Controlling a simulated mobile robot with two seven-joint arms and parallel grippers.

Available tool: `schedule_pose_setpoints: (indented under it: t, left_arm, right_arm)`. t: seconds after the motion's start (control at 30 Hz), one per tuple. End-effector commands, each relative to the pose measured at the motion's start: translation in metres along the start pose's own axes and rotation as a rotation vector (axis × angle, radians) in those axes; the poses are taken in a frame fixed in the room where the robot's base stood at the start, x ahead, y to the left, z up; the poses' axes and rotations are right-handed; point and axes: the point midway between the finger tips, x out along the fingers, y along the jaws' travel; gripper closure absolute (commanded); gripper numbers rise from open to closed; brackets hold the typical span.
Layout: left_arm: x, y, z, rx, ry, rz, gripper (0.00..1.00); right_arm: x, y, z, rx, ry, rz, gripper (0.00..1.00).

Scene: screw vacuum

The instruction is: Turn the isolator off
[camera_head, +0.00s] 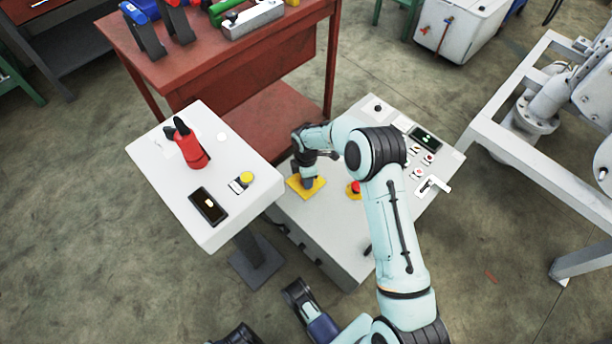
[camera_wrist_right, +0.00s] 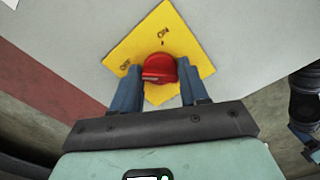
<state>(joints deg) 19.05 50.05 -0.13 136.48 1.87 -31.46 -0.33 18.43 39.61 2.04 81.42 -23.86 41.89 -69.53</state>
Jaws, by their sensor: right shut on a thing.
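The isolator's yellow diamond plate (camera_head: 317,186) lies on the sloping top of the grey control console (camera_head: 330,235). In the right wrist view the yellow plate (camera_wrist_right: 165,38) carries an ON mark at the top and an OFF mark at the left. Its red knob (camera_wrist_right: 159,66) sits between the blue fingers of my right gripper (camera_wrist_right: 160,76), which is shut on it. In the head view my right gripper (camera_head: 306,178) reaches down onto the plate and hides the knob. Dark and blue parts at the bottom edge look like my left gripper (camera_head: 305,305); its jaws are unclear.
A red emergency button (camera_head: 354,189) sits close to the right of the plate. A white pedestal panel (camera_head: 160,165) with a red handle (camera_head: 190,147) stands to the left. A red workbench (camera_head: 250,75) is behind, and a white frame (camera_head: 520,150) is at the right.

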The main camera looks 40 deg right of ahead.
Motion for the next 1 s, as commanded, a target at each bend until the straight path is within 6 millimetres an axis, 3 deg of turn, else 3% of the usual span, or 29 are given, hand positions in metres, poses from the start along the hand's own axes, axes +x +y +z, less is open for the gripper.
schedule_pose_setpoints:
  t: [0.37, 0.4, 0.47, 0.8, 1.0]
  left_arm:
    - [0.0, 0.0, 0.0, 0.0, 0.001, 0.0, 0.57]
    - [0.0, 0.0, 0.0, 0.0, 0.001, 0.0, 0.57]
    - [0.0, 0.0, 0.0, 0.0, 0.001, 0.0, 0.57]
    - [-0.001, 0.001, -0.001, 0.001, 0.003, 0.001, 0.57]
    - [-0.013, 0.011, -0.014, 0.011, 0.047, 0.02, 0.57]
  right_arm:
    - [-0.001, 0.002, 0.002, -0.005, -0.003, 0.006, 0.86]
    - [-0.001, 0.002, 0.002, -0.005, -0.002, 0.006, 0.46]
    - [-0.001, 0.002, 0.001, -0.005, -0.002, 0.005, 0.32]
    - [-0.004, 0.001, 0.0, -0.005, -0.001, 0.003, 0.32]
    - [-0.034, 0.001, 0.0, -0.005, 0.0, 0.006, 0.32]
